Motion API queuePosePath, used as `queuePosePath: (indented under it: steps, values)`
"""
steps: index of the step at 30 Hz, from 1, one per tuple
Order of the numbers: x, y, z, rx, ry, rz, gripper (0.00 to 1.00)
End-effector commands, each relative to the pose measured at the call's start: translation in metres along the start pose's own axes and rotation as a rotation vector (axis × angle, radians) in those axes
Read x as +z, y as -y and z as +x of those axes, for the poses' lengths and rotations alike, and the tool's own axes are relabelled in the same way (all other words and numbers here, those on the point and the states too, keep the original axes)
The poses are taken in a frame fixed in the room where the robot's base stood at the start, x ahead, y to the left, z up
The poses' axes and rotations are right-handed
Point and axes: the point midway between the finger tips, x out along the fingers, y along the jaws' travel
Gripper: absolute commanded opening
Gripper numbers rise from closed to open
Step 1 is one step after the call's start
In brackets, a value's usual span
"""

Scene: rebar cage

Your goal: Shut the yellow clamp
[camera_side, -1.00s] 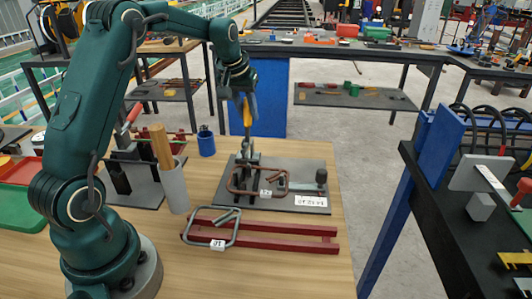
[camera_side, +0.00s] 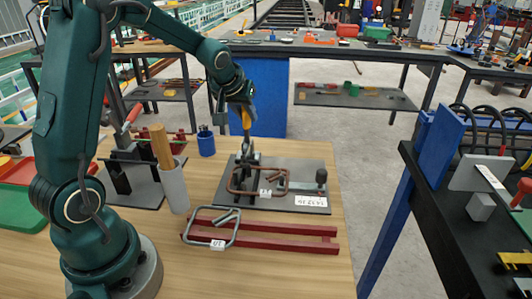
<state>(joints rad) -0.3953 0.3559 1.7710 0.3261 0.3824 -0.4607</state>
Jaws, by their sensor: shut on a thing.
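The yellow clamp has a yellow handle (camera_side: 247,119) standing roughly upright above its dark metal body (camera_side: 244,152) on the grey plate (camera_side: 311,172). My gripper (camera_side: 245,108) reaches down from above and is shut on the yellow handle, hiding its upper part. A reddish-brown bent rebar stirrup (camera_side: 233,189) with a small white tag lies on the plate, just in front of the clamp body. Whether the clamp presses on the stirrup is too small to tell.
Red rails (camera_side: 290,233) with a grey stirrup (camera_side: 211,241) lie in front of the plate. A grey holder (camera_side: 174,188) with a wooden handle and a blue cup (camera_side: 206,144) stand to the left. The wooden table (camera_side: 270,270) is clear at the front.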

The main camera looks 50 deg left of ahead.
Motion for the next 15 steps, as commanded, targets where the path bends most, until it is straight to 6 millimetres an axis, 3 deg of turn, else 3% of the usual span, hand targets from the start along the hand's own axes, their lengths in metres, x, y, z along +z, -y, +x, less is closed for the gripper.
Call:
queuePosePath:
  steps: [9, 10, 11, 12, 15]
  values:
    - [0.0037, 0.0008, -0.0011, -0.005, 0.009, 0.007, 0.00]
    - [0.0039, 0.0008, -0.0010, -0.005, 0.010, 0.007, 0.39]
    - [0.0039, 0.0007, -0.0010, -0.005, 0.010, 0.007, 0.50]
    - [0.0036, 0.0005, -0.0010, -0.004, 0.009, 0.007, 0.57]
    - [0.0031, 0.0002, -0.0009, -0.003, 0.007, 0.006, 0.57]
